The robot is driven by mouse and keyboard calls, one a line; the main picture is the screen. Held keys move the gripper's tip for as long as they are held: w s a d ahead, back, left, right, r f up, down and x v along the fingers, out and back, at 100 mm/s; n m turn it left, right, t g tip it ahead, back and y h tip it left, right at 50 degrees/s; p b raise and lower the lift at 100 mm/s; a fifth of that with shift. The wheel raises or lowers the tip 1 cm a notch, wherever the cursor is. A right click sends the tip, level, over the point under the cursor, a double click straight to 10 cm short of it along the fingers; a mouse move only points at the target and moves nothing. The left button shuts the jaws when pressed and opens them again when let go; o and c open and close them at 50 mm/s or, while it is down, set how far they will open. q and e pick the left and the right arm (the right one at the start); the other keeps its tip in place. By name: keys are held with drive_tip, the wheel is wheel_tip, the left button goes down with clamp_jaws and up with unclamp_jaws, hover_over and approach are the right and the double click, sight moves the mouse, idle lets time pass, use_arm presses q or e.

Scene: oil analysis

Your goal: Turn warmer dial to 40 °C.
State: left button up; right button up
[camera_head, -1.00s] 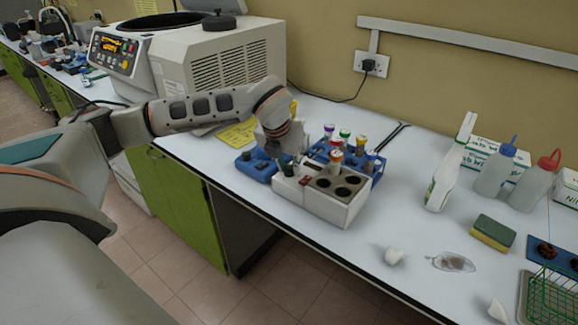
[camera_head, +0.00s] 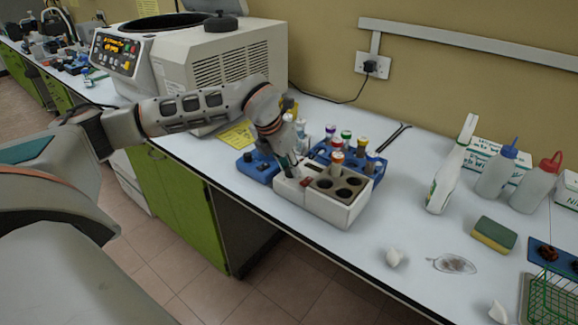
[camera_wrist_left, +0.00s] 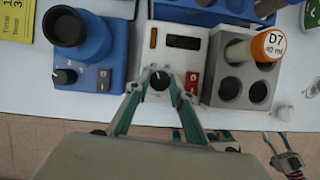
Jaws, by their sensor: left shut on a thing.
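The warmer (camera_head: 340,211) is a white box with a grey block of round wells; it also shows in the wrist view (camera_wrist_left: 194,62). A tube with an orange cap marked D7 (camera_wrist_left: 268,46) stands in one well. The warmer's black dial (camera_wrist_left: 160,79) has a white pointer mark and sits on the panel below a dark display (camera_wrist_left: 184,42), left of a red switch (camera_wrist_left: 193,82). My left gripper (camera_head: 291,168) is shut on the dial, one finger on each side in the wrist view (camera_wrist_left: 160,76). The display's reading cannot be made out. Teal-lined parts of what looks like my right gripper (camera_wrist_left: 240,142) show low in the wrist view.
A blue device with a black knob (camera_wrist_left: 64,77) stands close left of the warmer. A blue rack (camera_head: 378,170) with several capped tubes is behind it. A white spray bottle (camera_head: 449,170) and sponge (camera_head: 494,233) are to the right. The bench front edge is close.

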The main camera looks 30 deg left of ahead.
use_arm(q)
drive_tip(key=o, duration=1.1)
drive_tip(key=v, duration=1.2)
drive_tip(key=shift+w, duration=0.1)
